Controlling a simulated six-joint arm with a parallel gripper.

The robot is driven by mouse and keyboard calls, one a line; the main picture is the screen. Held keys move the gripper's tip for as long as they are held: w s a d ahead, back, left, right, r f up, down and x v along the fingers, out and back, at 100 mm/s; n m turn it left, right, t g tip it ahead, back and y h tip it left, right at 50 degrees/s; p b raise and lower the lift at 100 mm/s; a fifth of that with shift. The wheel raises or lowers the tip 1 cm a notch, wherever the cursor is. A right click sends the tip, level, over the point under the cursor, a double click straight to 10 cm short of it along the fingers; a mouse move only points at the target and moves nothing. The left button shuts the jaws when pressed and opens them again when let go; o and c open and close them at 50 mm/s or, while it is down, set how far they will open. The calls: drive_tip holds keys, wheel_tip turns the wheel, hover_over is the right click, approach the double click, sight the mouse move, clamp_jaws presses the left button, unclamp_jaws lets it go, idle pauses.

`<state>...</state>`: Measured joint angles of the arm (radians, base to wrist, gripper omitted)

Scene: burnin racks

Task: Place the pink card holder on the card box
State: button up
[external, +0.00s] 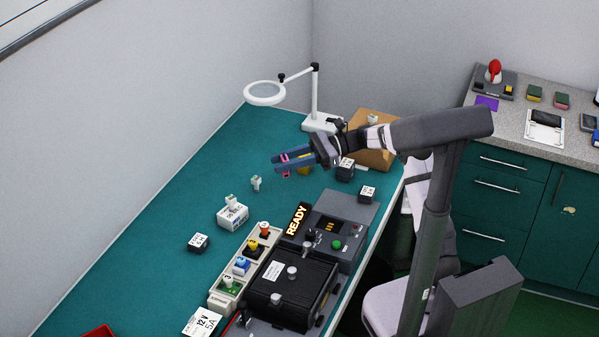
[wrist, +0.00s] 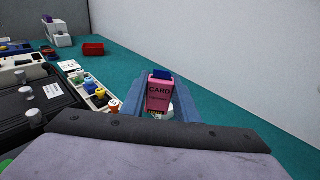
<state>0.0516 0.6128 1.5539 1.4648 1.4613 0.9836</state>
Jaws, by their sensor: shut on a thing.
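The pink card holder (wrist: 159,92), marked CARD and with a blue top, is held between the blue fingers of my gripper (wrist: 158,104) in the wrist view. In the external view my gripper (external: 292,160) is raised above the teal bench, and pink parts of the holder (external: 285,158) show at its fingers. A brown box (external: 374,155) that looks like the card box stands near the bench's right edge, behind my wrist and partly hidden by my arm. A small white item (external: 372,118) is on its top.
A magnifier lamp (external: 316,95) stands at the back. Below my gripper are a yellow item (external: 305,170) and a dark block (external: 345,170). A white box (external: 232,217), a row of coloured parts (external: 243,264) and a black test unit (external: 290,285) lie nearer. The bench's left side is mostly clear.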

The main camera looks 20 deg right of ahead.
drive_tip(key=w+d+r+m+t+h, duration=0.25)
drive_tip(key=w+m+t, duration=0.2)
drive_tip(key=w, duration=0.25)
drive_tip(key=w+d+r+m+t+h, duration=0.1)
drive_tip(key=w+d+r+m+t, duration=0.15)
drive_tip(key=w+t, duration=0.3)
drive_tip(key=w+d+f+m+t+h, duration=0.3)
drive_tip(key=w+d+f+m+h, duration=0.3)
drive_tip(key=d, duration=0.3)
drive_tip(key=shift+n, duration=0.4)
drive_tip(key=shift+w+d+f+p, duration=0.1)
drive_tip(key=shift+w+f+p, duration=0.15)
drive_tip(key=shift+f, duration=1.15)
drive_tip(key=shift+w+a+f+p, duration=0.15)
drive_tip(key=shift+f+p, duration=0.15)
drive_tip(key=shift+f, duration=1.15)
drive_tip(key=shift+w+d+f+p, duration=0.2)
drive_tip(key=shift+f+p, duration=0.1)
drive_tip(key=shift+f, duration=1.1)
drive_tip(key=shift+f, duration=0.2)
drive_tip(key=o, duration=1)
drive_tip(key=shift+r, duration=0.2)
drive_tip(key=b+v, duration=0.3)
drive_tip(key=v, duration=0.9)
drive_tip(key=shift+s+f, duration=0.1)
drive_tip(key=shift+f, duration=0.1)
